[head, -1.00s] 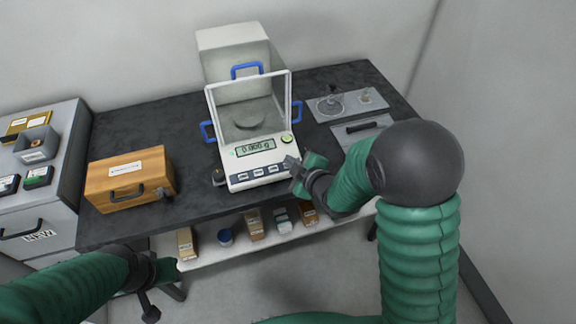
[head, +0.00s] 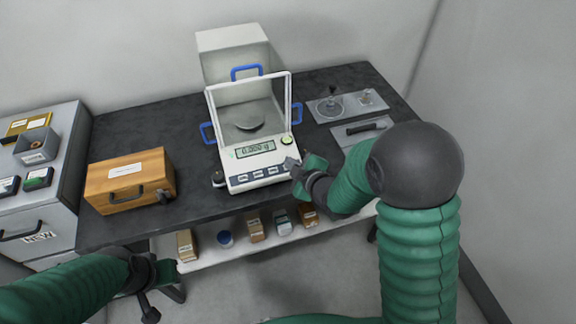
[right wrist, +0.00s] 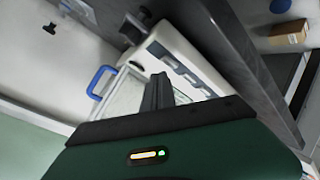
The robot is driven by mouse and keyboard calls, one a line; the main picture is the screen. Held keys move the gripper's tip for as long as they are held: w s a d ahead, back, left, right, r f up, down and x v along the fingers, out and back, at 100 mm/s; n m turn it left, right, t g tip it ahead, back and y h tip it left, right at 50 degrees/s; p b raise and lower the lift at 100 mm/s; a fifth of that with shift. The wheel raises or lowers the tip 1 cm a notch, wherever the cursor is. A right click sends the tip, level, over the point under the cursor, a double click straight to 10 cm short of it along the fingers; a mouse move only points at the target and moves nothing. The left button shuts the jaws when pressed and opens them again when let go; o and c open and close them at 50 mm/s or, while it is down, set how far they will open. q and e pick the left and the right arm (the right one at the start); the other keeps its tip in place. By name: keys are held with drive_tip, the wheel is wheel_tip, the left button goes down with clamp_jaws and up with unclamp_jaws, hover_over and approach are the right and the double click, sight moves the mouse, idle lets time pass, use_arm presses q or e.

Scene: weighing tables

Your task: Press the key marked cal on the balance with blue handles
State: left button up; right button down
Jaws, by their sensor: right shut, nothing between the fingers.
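The balance with blue handles (head: 231,155) stands on the dark table, its display lit and its glass draft shield around the pan (head: 246,124). A row of several grey keys (head: 258,175) runs along its front; their marks are too small to read. My right gripper (head: 291,163) is shut and empty at the right end of the key row, covering that end; I cannot tell if it touches a key. In the right wrist view the shut fingers (right wrist: 157,92) point at the balance front (right wrist: 180,55). My left gripper (head: 150,287) is low at the left, off the table; its jaws are unclear.
A wooden case (head: 128,180) stands left of the balance. A grey plate with small items (head: 345,104) and a tray with a dark handle (head: 362,129) lie to the right. A shelf below (head: 270,235) holds several boxes. A drawer cabinet (head: 40,238) stands at far left.

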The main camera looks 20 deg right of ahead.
idle(0.7)
drive_tip(key=shift+w+f+b, duration=0.1)
drive_tip(key=shift+f+b, duration=0.25)
drive_tip(key=shift+b, duration=0.05)
drive_tip(key=shift+w+f+b, duration=0.1)
drive_tip(key=shift+f+b, duration=0.3)
idle(0.4)
drive_tip(key=shift+r, duration=0.2)
drive_tip(key=shift+s+r+p, duration=0.25)
drive_tip(key=shift+r+p, duration=0.35)
drive_tip(key=shift+r, duration=0.05)
drive_tip(key=r+p, duration=0.1)
drive_tip(key=s+r+p, duration=0.1)
drive_tip(key=r, duration=0.1)
drive_tip(key=r+p, duration=0.1)
drive_tip(key=shift+s+r+p, duration=0.25)
drive_tip(key=shift+r+p, duration=0.1)
